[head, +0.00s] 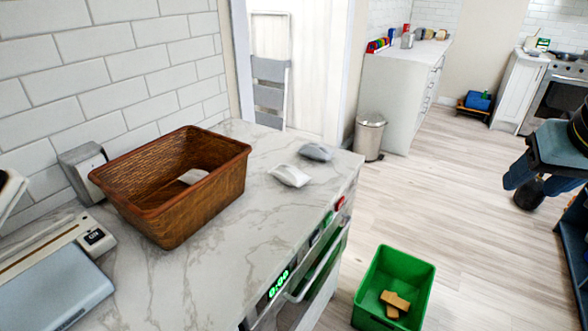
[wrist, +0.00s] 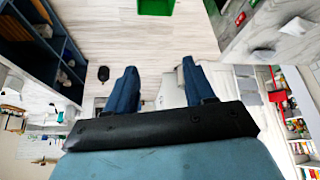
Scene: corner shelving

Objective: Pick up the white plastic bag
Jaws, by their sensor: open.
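A small white plastic bag (head: 289,175) lies on the marble counter (head: 225,235), to the right of a brown wicker basket (head: 217,186). It also shows at the upper right of the wrist view (wrist: 296,26). A grey bag (head: 315,152) lies just behind it, apart from it, and shows in the wrist view (wrist: 263,54). Another whitish item (head: 193,176) lies inside the basket, partly hidden by its wall. My gripper (head: 530,182) is at the far right of the head view, well away from the counter. In the wrist view its blue fingers (wrist: 160,88) are spread and empty.
A green bin (head: 398,265) with brown blocks stands on the floor beside the counter. A metal trash can (head: 369,137) stands behind. Dark blue shelving (head: 574,235) is at the right edge. The middle floor is clear.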

